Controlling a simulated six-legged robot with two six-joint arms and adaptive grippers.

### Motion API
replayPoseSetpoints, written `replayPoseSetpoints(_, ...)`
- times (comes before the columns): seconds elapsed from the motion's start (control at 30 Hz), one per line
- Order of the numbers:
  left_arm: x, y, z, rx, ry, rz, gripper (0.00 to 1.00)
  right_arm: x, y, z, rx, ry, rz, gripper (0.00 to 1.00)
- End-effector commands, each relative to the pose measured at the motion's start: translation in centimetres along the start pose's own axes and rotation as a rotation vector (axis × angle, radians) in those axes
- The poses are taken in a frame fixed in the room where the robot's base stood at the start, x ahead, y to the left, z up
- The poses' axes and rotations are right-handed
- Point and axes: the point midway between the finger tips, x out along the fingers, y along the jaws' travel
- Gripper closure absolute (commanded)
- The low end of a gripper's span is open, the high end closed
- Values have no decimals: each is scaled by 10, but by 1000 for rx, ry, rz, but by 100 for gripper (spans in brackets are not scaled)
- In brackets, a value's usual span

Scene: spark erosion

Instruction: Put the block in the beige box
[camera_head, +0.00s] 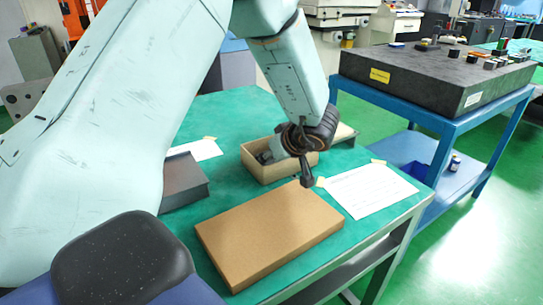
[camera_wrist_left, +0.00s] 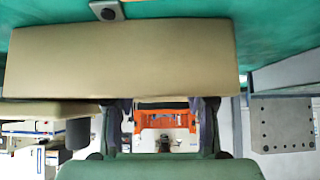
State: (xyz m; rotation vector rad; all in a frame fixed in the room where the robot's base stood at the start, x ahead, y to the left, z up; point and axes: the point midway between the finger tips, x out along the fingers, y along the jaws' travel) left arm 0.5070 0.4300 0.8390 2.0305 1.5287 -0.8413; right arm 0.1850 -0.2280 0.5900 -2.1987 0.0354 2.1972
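The beige box (camera_head: 285,172) is open-topped and stands on the green table top, beyond a flat brown board. My left gripper (camera_head: 290,163) is over its right part, with one dark finger hanging down in front of the near wall. In the left wrist view the two fingers (camera_wrist_left: 160,112) stand wide apart with nothing seen between them but the far background. A broad beige panel (camera_wrist_left: 120,60) fills the view beyond them. A small grey piece with a dark round spot (camera_wrist_left: 106,10) lies past the panel; I cannot tell whether it is the block. My right gripper is not in view.
The flat brown board (camera_head: 270,238) takes up the table's near part. A dark grey box-shaped piece (camera_head: 183,182) lies left, partly behind my arm. White sheets lie right (camera_head: 368,190) and behind. A blue stand with a black slab (camera_head: 430,75) stands right.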

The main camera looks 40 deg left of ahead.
Motion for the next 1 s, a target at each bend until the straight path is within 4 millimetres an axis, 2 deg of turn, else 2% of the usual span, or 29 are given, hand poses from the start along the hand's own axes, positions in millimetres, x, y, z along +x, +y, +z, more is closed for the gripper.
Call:
replayPoseSetpoints(0.37, -2, 1, -2, -1, 1, 2, 49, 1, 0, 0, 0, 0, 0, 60)
replayPoseSetpoints(0.47, -15, 1, -4, 3, 3, 3, 49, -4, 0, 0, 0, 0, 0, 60)
replayPoseSetpoints(0.8, -86, 1, -6, 4, 5, 3, 49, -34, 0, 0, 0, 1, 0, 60)
replayPoseSetpoints(1.0, -113, 0, -5, 3, 3, 1, 49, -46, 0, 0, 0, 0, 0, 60)
